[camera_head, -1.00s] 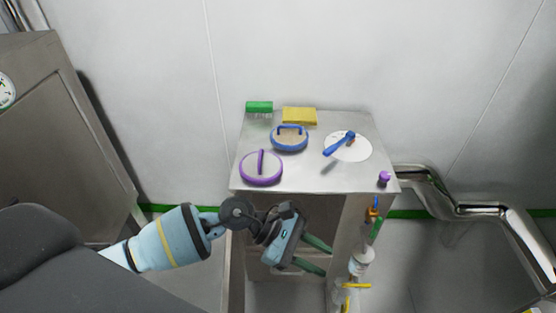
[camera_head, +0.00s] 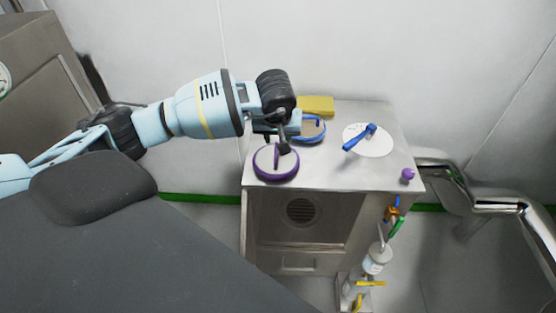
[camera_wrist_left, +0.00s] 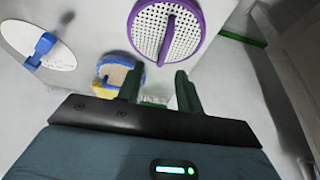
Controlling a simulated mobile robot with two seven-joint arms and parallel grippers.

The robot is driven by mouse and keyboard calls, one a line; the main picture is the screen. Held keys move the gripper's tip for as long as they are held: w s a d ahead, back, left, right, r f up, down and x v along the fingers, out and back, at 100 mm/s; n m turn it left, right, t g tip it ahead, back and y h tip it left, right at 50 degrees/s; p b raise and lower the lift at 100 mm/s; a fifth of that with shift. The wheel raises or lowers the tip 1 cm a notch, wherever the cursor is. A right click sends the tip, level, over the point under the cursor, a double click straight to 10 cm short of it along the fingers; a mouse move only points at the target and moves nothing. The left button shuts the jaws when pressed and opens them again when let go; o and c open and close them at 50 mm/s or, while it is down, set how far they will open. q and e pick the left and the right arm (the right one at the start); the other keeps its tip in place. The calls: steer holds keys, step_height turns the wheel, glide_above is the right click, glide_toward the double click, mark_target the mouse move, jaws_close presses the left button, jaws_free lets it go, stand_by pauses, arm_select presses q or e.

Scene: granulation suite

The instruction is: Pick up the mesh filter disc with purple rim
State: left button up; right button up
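The mesh filter disc with purple rim (camera_head: 262,173) lies flat on the steel cabinet top near its front left corner. A purple bar handle crosses it. In the left wrist view the disc (camera_wrist_left: 150,40) shows its white perforated mesh and handle beyond the fingertips. My left gripper (camera_head: 285,146) is over the disc's back part and hides some of it in the head view. In the left wrist view its two green fingers (camera_wrist_left: 158,78) are spread apart with nothing between them, and the disc looks clear of them. My right gripper is not in view.
A blue-rimmed disc (camera_head: 318,134) lies just behind, partly hidden by my gripper. A yellow block (camera_head: 317,105) is at the back. A white disc (camera_head: 378,148) with a blue-handled tool (camera_head: 359,138) lies right, and a purple knob (camera_head: 408,174) is at the right corner.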

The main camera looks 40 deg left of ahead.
mark_target(276, 150)
arm_select(q)
steer(key=shift+s+x, duration=0.2)
steer(key=shift+x, duration=1.65)
steer(key=shift+s+x, duration=0.15)
steer(key=shift+x, duration=1.7)
steer(key=shift+a, duration=0.15)
jaws_close()
